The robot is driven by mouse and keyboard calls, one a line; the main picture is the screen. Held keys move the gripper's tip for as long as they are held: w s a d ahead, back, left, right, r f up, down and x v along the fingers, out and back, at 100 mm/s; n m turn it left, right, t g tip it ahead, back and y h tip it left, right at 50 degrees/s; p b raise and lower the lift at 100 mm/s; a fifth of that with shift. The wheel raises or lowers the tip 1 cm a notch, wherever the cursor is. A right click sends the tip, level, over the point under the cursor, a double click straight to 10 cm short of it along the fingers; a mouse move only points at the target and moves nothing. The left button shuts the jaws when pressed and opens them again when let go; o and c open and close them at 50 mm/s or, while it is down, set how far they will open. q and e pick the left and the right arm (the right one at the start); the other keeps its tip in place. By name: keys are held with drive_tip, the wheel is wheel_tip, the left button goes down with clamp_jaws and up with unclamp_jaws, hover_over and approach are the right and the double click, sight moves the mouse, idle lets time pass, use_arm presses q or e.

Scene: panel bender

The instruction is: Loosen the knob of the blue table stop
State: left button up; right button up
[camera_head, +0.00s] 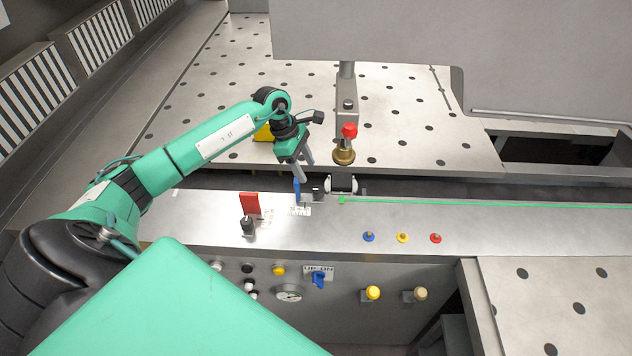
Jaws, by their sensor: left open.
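A thin upright blue piece (297,190), which looks like the blue table stop, stands on the steel strip (330,228) at the machine's front edge. A small dark part (318,193) is just right of it; I cannot tell whether this is its knob. My left gripper (304,168) points down right above the blue piece, its two grey fingers apart. One finger overlaps the top of the blue piece in the picture, so I cannot tell whether they touch. My right gripper is out of view.
A red stop (250,203) with a black knob (247,226) stands to the left. A yellow block (263,132) is behind my wrist. Blue, yellow and red buttons (402,238) sit further right.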

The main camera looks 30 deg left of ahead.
sight(317, 188)
use_arm(q)
drive_tip(key=p+x, duration=0.2)
drive_tip(key=x, duration=0.5)
drive_tip(key=shift+w+d+p, duration=0.1)
drive_tip(key=shift+d+p, duration=0.1)
drive_tip(key=shift+p, duration=0.2)
drive_tip(key=shift+d+f, duration=0.1)
drive_tip(key=shift+f, duration=0.5)
drive_tip(key=c, duration=1)
